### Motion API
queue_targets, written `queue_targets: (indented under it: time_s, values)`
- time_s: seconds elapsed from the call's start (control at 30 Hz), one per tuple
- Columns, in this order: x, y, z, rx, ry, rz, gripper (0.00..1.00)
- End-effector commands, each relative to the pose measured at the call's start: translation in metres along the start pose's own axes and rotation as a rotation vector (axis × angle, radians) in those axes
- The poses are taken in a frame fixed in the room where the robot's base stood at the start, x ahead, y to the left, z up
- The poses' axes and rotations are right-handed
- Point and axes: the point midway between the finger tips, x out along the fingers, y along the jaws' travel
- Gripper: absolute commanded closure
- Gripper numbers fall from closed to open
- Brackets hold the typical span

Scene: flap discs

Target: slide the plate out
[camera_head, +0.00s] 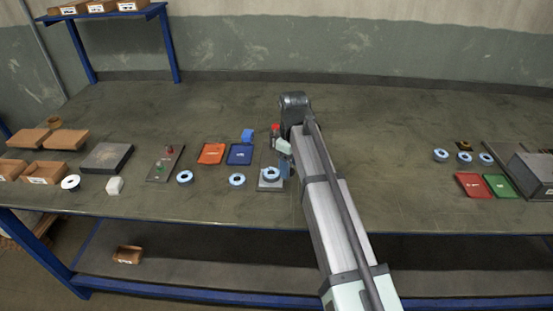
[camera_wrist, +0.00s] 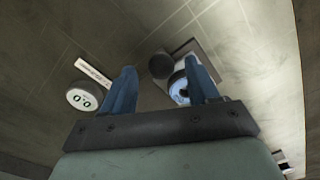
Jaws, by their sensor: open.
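A small grey square plate (camera_head: 264,187) lies on the table left of my arm. A blue-and-white flap disc (camera_head: 271,174) rests on it. In the wrist view the disc (camera_wrist: 178,87) is partly hidden by the right finger, and part of the plate (camera_wrist: 193,47) shows beyond it. A dark round piece (camera_wrist: 161,66) is beside the disc there.
Loose discs (camera_head: 237,180) (camera_head: 185,177), an orange tray (camera_head: 211,153), a dark blue tray (camera_head: 240,154) and a blue block (camera_head: 248,135) lie to the left. A red-topped item (camera_head: 275,130) stands behind. A round dial-like item (camera_wrist: 82,98) shows in the wrist view.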

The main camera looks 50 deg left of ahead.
Motion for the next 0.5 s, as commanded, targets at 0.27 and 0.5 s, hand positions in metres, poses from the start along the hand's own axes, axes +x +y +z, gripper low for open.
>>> queue_targets:
  time_s: [0.27, 0.5]
  values:
    - [-0.028, 0.001, -0.001, 0.000, 0.001, 0.001, 0.40]
    - [-0.051, 0.001, -0.001, 0.000, 0.001, 0.001, 0.40]
